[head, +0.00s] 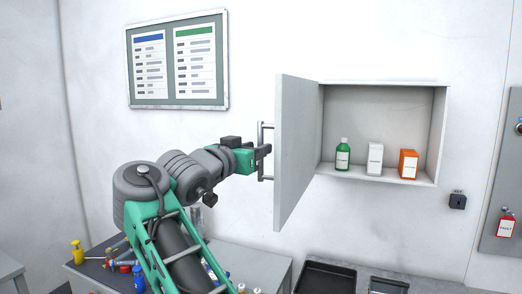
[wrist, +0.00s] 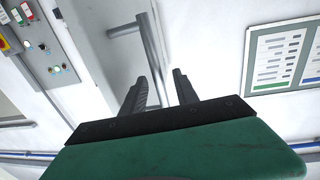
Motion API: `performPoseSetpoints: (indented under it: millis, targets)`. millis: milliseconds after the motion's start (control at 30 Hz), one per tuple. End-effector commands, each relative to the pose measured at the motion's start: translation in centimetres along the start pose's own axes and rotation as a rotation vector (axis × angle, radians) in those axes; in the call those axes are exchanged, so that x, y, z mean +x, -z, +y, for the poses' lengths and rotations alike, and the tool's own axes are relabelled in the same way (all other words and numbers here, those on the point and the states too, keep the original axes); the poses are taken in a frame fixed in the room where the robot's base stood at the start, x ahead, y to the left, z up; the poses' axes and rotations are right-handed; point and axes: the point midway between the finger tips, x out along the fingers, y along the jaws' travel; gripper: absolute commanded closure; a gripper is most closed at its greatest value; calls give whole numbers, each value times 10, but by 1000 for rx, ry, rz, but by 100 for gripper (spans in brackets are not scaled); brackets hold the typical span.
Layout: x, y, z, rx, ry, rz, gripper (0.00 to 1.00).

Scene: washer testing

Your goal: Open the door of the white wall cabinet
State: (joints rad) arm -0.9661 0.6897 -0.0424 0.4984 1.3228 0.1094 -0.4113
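The white wall cabinet (head: 438,140) has its door (head: 297,150) swung wide open, standing out from the wall at the cabinet's left side. The door's grey bar handle (head: 262,135) is upright on its outer face. My gripper (head: 264,151) is at the handle from the left. In the wrist view the handle bar (wrist: 153,50) runs down between the two dark fingers of my gripper (wrist: 161,80). The fingers stand apart, with a gap showing beside the bar; firm contact is not visible.
A green bottle (head: 343,155), a white box (head: 375,158) and an orange box (head: 408,164) stand inside the cabinet. A notice board (head: 178,62) hangs at the left. Below are a worktop with small items and a black tray (head: 325,278).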

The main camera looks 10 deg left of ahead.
Motion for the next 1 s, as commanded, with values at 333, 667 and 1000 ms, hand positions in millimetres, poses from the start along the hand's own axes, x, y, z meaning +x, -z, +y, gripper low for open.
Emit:
performPoseSetpoints:
  millis: [333,667,1000]
  targets:
    - [-55,0,0,2,1,1,64]
    - [-53,-3,-5,-9,18,-5,73]
    - [-29,-196,-52,-297,450,-449,100]
